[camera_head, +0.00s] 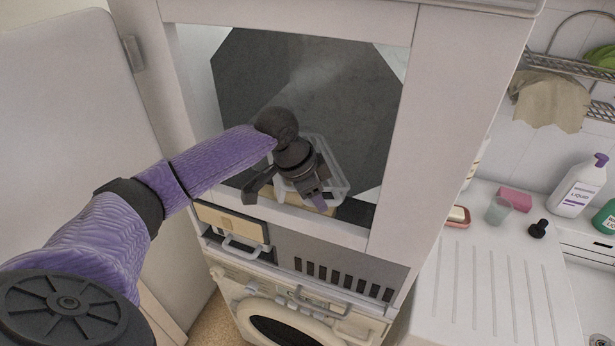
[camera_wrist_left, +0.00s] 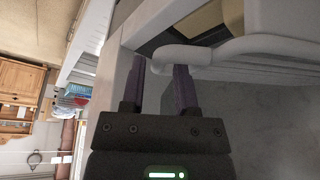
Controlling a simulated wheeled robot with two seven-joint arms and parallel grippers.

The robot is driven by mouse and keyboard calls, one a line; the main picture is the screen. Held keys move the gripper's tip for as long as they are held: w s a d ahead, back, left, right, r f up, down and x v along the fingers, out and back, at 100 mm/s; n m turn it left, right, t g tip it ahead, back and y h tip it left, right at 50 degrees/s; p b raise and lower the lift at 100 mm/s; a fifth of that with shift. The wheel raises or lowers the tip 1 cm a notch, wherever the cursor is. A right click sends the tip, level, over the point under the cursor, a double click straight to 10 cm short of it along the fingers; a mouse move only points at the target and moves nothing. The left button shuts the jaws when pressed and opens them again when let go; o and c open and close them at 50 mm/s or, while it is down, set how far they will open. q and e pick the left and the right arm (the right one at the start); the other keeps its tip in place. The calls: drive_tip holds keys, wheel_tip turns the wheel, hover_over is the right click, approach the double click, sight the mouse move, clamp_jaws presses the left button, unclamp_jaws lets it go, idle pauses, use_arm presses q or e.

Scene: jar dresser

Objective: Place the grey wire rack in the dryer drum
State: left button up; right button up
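A pale grey, basket-like thing (camera_head: 338,182), likely the wire rack, sits inside a dark recess of the tall white cabinet in the head view. Its wires are too small to make out. My left gripper (camera_head: 317,200) reaches into the recess and overlaps its near side, fingers pointing down. In the left wrist view, two purple fingers (camera_wrist_left: 159,88) stand apart. A rounded grey rim (camera_wrist_left: 250,47) lies by the fingertips; I cannot tell whether they touch it. The dryer (camera_head: 290,297) is below, its round dark door (camera_head: 285,331) cut off by the frame. My right gripper is out of view.
The cabinet's white frame (camera_head: 385,245) surrounds the recess closely. A drawer front with a handle (camera_head: 240,243) and a dark vent grille (camera_head: 343,277) lie beneath. To the right, a white drainer counter (camera_head: 490,290) holds a cup, a sponge and bottles.

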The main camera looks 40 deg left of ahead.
use_arm(q)
drive_tip(key=shift+x, duration=1.25)
clamp_jaws()
idle(0.5)
